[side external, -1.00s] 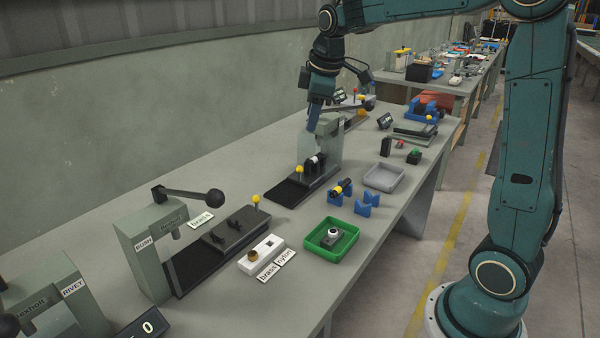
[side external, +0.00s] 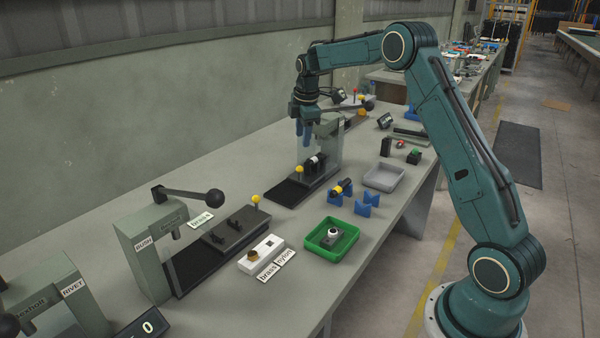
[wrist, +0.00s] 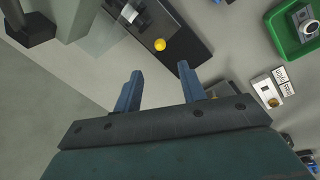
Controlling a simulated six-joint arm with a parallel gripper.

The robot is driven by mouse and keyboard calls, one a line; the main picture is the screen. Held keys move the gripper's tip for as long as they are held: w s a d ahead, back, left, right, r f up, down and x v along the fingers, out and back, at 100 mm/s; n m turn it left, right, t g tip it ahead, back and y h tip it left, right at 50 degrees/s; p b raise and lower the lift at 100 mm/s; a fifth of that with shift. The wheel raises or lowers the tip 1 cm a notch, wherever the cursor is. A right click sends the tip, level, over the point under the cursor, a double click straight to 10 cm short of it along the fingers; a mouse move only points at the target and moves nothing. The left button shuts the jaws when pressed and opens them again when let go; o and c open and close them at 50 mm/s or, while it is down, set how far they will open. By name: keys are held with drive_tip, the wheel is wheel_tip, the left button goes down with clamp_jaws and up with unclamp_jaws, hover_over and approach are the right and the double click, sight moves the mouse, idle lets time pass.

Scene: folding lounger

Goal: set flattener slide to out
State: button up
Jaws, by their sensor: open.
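The middle press station in the side view has a grey-green press body (side external: 330,140) and a dark low track (side external: 286,193). A carriage with black blocks (side external: 316,165) sits at the press, and a yellow ball knob (side external: 299,169) stands at its near-left end. I cannot read a flattener label on it. My gripper (side external: 303,138) is open and empty, fingers pointing down, above the knob and apart from it. In the wrist view the yellow knob (wrist: 160,44) shows just beyond the gap between the fingertips (wrist: 158,71), with the dark track (wrist: 190,38) beside it.
The bush press (side external: 150,245), with its ball-ended lever (side external: 214,198), stands nearer at left. A green tray (side external: 331,235), blue V-stands (side external: 367,200) and a grey tray (side external: 384,178) lie to the right. Bare tabletop (side external: 235,178) lies left of the track.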

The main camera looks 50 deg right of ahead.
sight(300, 167)
drive_tip(key=f, duration=0.4)
drive_tip(key=w+d+f, duration=0.1)
drive_tip(key=f, duration=0.4)
drive_tip(key=w+f, duration=0.1)
drive_tip(key=f, duration=0.3)
drive_tip(key=shift+d+f, duration=0.25)
drive_tip(key=shift+f, duration=0.05)
drive_tip(key=shift+c, duration=0.2)
drive_tip(key=shift+a, duration=0.1)
clamp_jaws()
